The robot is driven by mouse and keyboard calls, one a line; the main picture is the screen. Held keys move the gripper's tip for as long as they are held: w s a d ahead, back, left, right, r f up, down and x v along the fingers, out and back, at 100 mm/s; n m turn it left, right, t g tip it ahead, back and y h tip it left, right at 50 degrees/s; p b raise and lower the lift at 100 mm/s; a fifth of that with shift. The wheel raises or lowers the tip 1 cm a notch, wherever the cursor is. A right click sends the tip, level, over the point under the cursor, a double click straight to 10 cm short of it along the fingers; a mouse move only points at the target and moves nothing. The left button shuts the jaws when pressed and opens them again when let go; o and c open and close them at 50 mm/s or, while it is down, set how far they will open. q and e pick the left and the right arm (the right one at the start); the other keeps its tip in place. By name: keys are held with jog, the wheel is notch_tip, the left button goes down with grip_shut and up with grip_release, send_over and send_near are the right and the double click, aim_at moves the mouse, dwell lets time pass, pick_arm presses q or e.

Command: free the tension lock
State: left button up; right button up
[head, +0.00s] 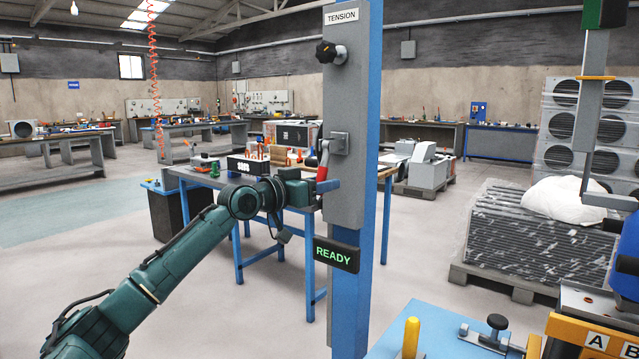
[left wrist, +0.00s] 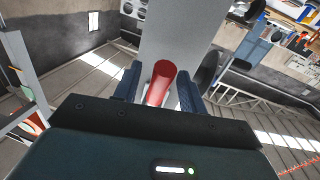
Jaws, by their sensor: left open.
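A grey panel (head: 343,110) labelled TENSION (head: 341,16) is mounted on a blue post (head: 371,130). A lever with a red handle (head: 322,168) hangs down from a grey block on the panel's middle. My left gripper (head: 326,185) is at the lower part of this handle. In the left wrist view the red handle (left wrist: 158,82) stands between the two open blue fingers (left wrist: 158,92), with gaps visible beside it. The handle's lower end is partly hidden by the gripper. A black star knob (head: 326,52) sits higher on the panel. My right gripper is not in view.
A sign reading READY (head: 336,254) glows green low on the post. A blue-legged bench (head: 237,182) with tools stands behind my left arm. A blue work surface with a yellow handle (head: 411,337) is at the front right. Pallets stand at the right.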

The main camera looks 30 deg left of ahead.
pick_arm(q)
jog(key=shift+c, duration=0.3)
grip_shut()
dwell(0.3)
